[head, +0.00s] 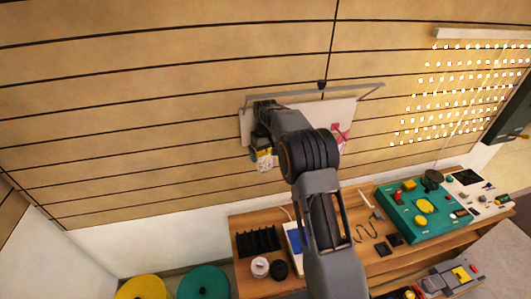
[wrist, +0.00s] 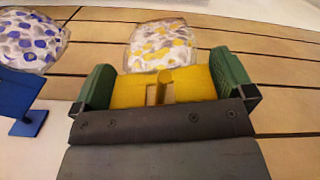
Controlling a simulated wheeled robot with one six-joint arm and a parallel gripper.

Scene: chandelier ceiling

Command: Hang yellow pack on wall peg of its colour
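The yellow pack (wrist: 163,45) is a clear bag of yellow and white pieces with a yellow header card (wrist: 130,91). My gripper (wrist: 168,85) has its green fingers against the two side edges of this card. A slot shows in the middle of the card, with a yellow peg-like piece (wrist: 165,77) at it; I cannot tell whether the peg passes through the slot. In the head view the yellow pack (head: 265,162) is at the left part of the white wall panel (head: 334,112), and my arm hides much of the gripper.
A pack with blue pieces (wrist: 32,40) and a blue card (wrist: 18,93) is beside the yellow one in the wrist view. A pink pack (head: 340,135) is at the panel's right. A wooden bench (head: 350,248) with a green board (head: 425,225) stands below.

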